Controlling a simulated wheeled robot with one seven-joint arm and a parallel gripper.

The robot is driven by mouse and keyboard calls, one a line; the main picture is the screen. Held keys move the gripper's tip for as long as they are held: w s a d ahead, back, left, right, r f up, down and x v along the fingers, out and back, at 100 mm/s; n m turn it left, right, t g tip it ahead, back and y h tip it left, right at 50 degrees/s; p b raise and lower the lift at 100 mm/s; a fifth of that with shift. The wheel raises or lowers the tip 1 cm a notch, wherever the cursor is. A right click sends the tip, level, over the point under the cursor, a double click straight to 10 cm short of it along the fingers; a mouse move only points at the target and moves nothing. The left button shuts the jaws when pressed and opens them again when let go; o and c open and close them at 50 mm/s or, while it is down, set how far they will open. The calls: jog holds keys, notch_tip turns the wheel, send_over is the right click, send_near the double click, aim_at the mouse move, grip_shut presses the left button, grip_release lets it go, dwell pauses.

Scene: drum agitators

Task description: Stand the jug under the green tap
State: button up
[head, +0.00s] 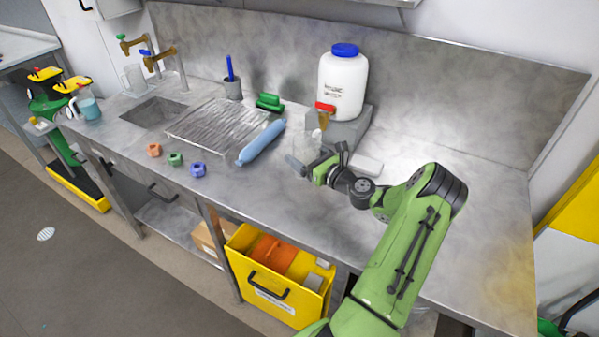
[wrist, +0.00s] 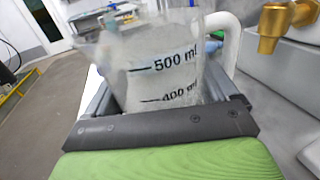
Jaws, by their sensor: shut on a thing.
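A clear measuring jug (wrist: 165,70) with 500 ml and 400 ml marks stands between the fingers of my gripper in the wrist view. The jug (head: 308,147) shows faintly in the head view, in front of the white drum's tap. My gripper (head: 306,168) is shut on it, low over the right part of the bench. I cannot tell whether its base touches the bench. The green tap (head: 125,41) is at the far left back of the bench, beside the blue tap (head: 148,55). Another clear vessel (head: 134,77) stands near these taps.
The sink (head: 153,113), ribbed drainer (head: 204,128), blue roll (head: 261,143) and coloured knobs (head: 176,159) lie between my gripper and the green tap. The white drum (head: 342,86) with a brass tap (wrist: 274,27) is close behind the jug. A blue-liquid jug (head: 90,109) is far left.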

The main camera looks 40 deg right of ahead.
notch_tip(320, 180, down, 6)
jog(key=shift+r+b, duration=0.1)
jog(key=shift+b, duration=0.3)
